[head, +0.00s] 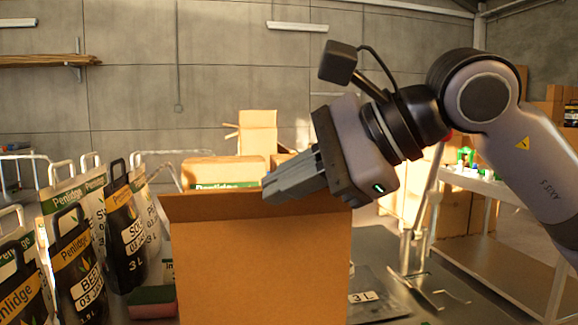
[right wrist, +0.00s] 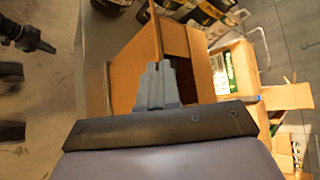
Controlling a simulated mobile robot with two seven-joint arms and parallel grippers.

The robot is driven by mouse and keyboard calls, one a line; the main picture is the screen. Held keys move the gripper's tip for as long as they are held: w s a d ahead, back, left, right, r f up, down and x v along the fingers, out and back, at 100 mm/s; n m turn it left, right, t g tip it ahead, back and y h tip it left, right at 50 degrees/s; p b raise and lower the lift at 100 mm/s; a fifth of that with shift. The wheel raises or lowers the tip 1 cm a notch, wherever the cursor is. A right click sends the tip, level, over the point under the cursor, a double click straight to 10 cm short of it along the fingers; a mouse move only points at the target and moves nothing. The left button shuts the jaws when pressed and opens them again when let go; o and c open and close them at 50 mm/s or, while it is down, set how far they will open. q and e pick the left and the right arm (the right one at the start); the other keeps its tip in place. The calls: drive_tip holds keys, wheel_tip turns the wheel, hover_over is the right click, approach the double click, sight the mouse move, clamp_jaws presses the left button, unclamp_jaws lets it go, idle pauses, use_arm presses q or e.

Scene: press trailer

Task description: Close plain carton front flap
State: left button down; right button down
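The plain carton (head: 260,275) stands upright in front of me, its blank brown front face toward me. A darker strip along its top (head: 215,207) looks like the front flap, raised and flaring a little; its exact angle is hard to tell. My right gripper (head: 270,190) reaches in from the right, its fingers together, overlapping the upper edge of that strip. In the right wrist view the shut fingers (right wrist: 159,68) lie over the carton's top, with a brown panel (right wrist: 130,65) to their left. Nothing shows between the fingertips.
Penlidge pouches (head: 85,260) stand close left of the carton. A green and red sponge-like block (head: 152,302) lies beside its lower left. More cartons (head: 225,172) stand behind. A shelf cart (head: 490,185) is at the right. Flat items lie on the table right of the carton.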

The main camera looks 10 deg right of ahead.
drive_tip(key=shift+w+r+m+g+p, duration=0.45)
drive_tip(key=shift+r+p, duration=0.2)
drive_tip(key=shift+p, duration=0.3)
drive_tip(key=shift+w+r+g+p, duration=0.15)
drive_tip(key=shift+g+p, duration=0.1)
drive_tip(key=shift+p, duration=0.2)
drive_tip(key=shift+w+m+g+h+p, duration=0.25)
drive_tip(key=shift+g+h+p, duration=0.05)
drive_tip(key=shift+p, duration=0.3)
drive_tip(key=shift+w+g+p, duration=0.2)
drive_tip(key=shift+g+p, duration=0.1)
drive_tip(key=shift+p, duration=0.05)
drive_tip(key=c, duration=1.3)
unclamp_jaws()
drive_tip(key=shift+c, duration=0.2)
drive_tip(key=v, duration=0.7)
drive_tip(key=shift+b, duration=0.4)
